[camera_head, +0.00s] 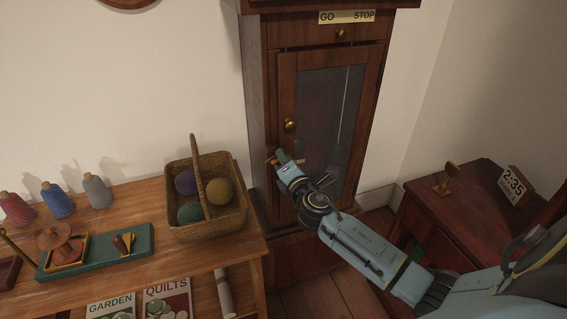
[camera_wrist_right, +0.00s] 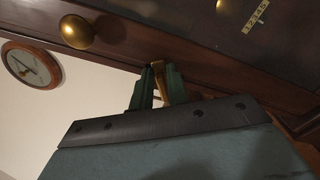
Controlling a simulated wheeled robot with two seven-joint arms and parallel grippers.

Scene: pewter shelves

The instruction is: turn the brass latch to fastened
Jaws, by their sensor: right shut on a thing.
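The brass latch (camera_head: 270,160) is on the left edge of the tall dark wooden clock case's glazed door (camera_head: 287,85), below the round brass knob (camera_head: 290,125). My right gripper (camera_head: 281,157) reaches it from the lower right and hides part of it. In the right wrist view my gripper (camera_wrist_right: 158,86) is shut on the latch (camera_wrist_right: 158,68), with the brass between its two green fingers. The knob (camera_wrist_right: 77,32) shows at upper left there. I cannot tell the latch's exact angle. My left gripper is not in view.
A wicker basket (camera_head: 207,227) of yarn balls stands on the wooden table (camera_head: 150,200) left of the case. Yarn cones and a green board (camera_head: 135,246) are farther left. A low cabinet (camera_head: 470,205) with a brass object and a "2:35" block (camera_head: 514,185) stands at right.

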